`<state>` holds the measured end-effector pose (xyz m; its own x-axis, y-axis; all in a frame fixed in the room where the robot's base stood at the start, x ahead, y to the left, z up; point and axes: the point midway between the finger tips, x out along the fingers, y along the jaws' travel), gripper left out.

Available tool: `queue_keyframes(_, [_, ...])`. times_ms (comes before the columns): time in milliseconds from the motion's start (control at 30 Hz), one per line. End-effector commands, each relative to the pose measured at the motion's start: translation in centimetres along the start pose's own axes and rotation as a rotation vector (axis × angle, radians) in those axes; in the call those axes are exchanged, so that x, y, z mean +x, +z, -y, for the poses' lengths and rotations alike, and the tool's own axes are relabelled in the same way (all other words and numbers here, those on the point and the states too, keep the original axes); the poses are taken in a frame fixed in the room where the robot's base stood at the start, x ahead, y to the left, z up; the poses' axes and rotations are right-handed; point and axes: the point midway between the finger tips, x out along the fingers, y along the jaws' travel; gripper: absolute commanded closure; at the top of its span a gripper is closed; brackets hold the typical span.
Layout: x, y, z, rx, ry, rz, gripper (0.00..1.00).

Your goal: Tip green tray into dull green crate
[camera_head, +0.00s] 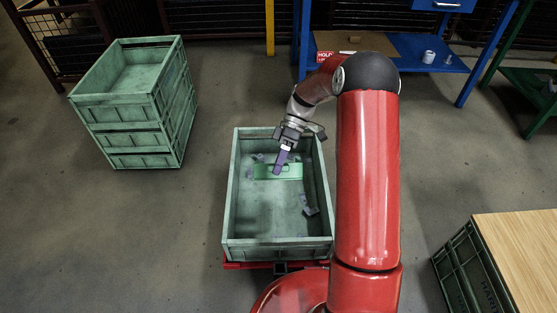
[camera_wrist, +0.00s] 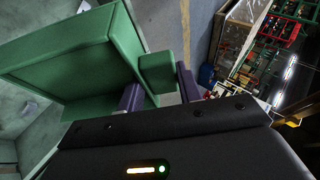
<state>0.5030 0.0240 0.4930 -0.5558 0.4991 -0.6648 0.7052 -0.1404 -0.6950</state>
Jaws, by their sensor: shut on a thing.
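The dull green crate (camera_head: 278,243) stands in the middle of the head view, open at the top. The green tray (camera_head: 293,171) shows over its far part, as a narrow bright green strip. In the wrist view the tray (camera_wrist: 75,52) is large and steeply tilted. My gripper (camera_head: 279,166) has purple fingers and is shut on the tray's green grip block; the fingers (camera_wrist: 159,84) sit on either side of it. Small greyish parts (camera_head: 309,209) lie on the crate's floor. Whether any parts remain in the tray cannot be seen.
A stack of green crates (camera_head: 130,112) stands at the left. A blue bench (camera_head: 445,62) with a board and small items is at the back right. A wooden-topped crate (camera_head: 520,250) is at the front right. Bare floor lies between the crates.

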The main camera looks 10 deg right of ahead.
Motion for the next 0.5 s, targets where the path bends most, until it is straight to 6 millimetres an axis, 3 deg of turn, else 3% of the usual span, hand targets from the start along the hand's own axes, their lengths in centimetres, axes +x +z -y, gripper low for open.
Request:
queue_keyframes(100, [2.1,0.9,-0.2,-0.03,0.073,0.0,0.98])
queue_keyframes(500, [6.6,2.8,0.1,-0.121,0.293,-0.001,0.98])
